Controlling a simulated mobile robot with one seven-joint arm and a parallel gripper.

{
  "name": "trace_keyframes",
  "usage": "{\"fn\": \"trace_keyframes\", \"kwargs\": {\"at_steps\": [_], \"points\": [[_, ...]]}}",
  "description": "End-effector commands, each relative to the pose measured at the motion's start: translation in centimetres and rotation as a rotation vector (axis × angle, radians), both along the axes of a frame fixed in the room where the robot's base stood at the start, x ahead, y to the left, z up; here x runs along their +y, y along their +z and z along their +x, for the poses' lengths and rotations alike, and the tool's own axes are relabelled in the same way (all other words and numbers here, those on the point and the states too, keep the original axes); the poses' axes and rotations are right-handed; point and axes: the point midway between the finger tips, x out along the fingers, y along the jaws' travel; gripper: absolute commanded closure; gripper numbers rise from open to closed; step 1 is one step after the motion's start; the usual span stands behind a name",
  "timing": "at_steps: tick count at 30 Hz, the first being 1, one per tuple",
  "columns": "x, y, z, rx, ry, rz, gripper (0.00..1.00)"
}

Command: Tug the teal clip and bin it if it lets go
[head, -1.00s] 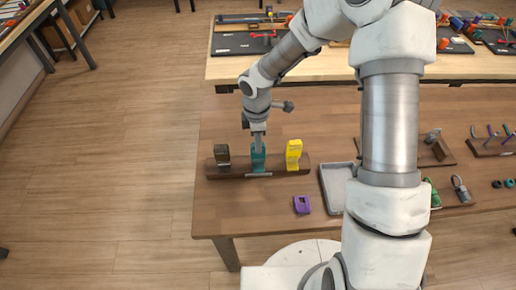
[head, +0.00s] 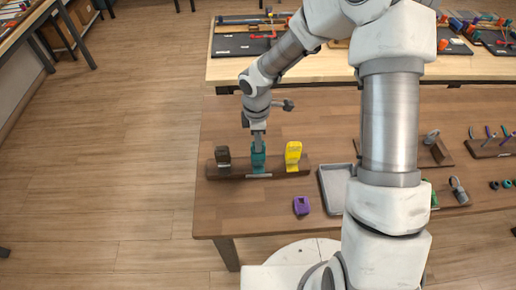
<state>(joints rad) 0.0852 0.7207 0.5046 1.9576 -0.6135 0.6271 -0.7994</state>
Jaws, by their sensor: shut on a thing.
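The teal clip (head: 258,164) sits at the middle of a dark brown wooden bar (head: 235,175) on the table, between a dark brown clip (head: 223,156) on the left and a yellow clip (head: 293,155) on the right. My gripper (head: 258,149) comes down from above and is shut on the top of the teal clip. The clip's lower end still meets the bar. My fingers hide part of the clip's top. A grey tray (head: 327,196) with a raised rim lies right of the bar, partly hidden by my arm.
A purple clip (head: 301,206) lies loose on the table in front of the bar, left of the tray. My arm covers much of the table's middle. A second bench (head: 240,70) with tools stands behind. The table's left front area (head: 225,215) is clear.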

Motion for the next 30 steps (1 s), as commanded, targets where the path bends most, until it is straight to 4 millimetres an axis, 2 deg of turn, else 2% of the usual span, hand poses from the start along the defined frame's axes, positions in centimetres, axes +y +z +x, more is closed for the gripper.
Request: {"fn": "trace_keyframes", "kwargs": {"at_steps": [30], "points": [[0.0, 4.3, 0.0, -0.001, 0.0, 0.0, 1.0]]}}
